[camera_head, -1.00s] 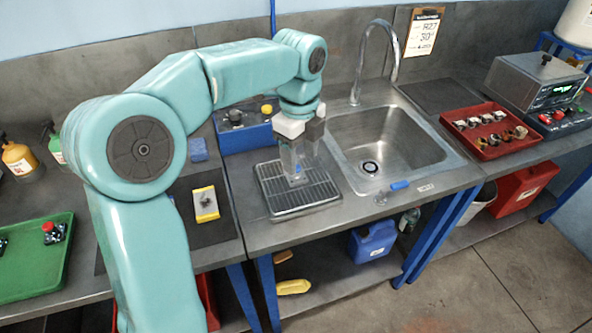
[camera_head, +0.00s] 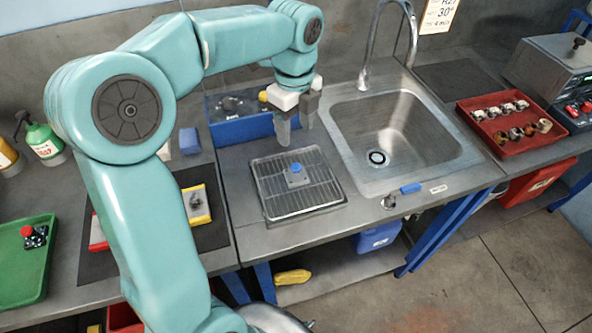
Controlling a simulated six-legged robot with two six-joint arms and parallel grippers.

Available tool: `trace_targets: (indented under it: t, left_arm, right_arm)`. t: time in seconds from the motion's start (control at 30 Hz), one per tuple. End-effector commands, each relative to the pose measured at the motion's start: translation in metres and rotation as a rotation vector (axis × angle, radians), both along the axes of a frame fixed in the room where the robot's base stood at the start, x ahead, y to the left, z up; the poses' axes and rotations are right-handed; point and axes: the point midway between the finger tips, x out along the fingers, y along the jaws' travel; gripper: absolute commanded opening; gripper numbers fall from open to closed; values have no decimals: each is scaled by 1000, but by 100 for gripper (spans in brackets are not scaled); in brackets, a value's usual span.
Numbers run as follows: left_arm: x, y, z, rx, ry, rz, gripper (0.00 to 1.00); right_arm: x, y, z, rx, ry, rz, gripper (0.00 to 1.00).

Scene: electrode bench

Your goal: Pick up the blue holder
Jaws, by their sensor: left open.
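The blue holder (camera_head: 296,171) is a small grey piece with a round blue knob on top. It sits on the metal drip rack (camera_head: 272,205) in front of the backsplash, left of the sink. My left gripper (camera_head: 296,125) points down with its two fingers apart and nothing between them. In the picture it is just above and behind the blue holder, apart from it. The holder is in full view. My right gripper is not in view.
The sink (camera_head: 425,140) with its faucet (camera_head: 363,75) lies right of the rack. A blue box (camera_head: 238,130) stands behind the rack. A yellow-edged block (camera_head: 197,221) lies on a dark mat to the left. A green tray (camera_head: 22,285) and a red tray (camera_head: 475,101) hold small parts.

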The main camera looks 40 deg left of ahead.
Motion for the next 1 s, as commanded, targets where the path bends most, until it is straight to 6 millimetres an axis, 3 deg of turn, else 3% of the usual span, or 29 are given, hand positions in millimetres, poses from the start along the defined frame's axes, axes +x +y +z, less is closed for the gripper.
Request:
trace_targets:
  t: [0.1, 0.3, 0.47, 0.8, 1.0]
  left_arm:
    - [-2, -2, -30, -1, 5, 0, 57]
    - [0, -2, -65, 0, 2, 0, 57]
    - [1, -2, -75, 0, 1, 0, 57]
    - [2, 0, -122, -1, 2, 1, 57]
    - [2, 0, -125, 0, 0, 1, 57]
  right_arm:
    - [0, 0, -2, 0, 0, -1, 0]
    - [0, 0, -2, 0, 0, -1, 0]
    - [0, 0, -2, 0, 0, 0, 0]
    - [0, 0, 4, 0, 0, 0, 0]
    - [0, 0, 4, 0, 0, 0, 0]
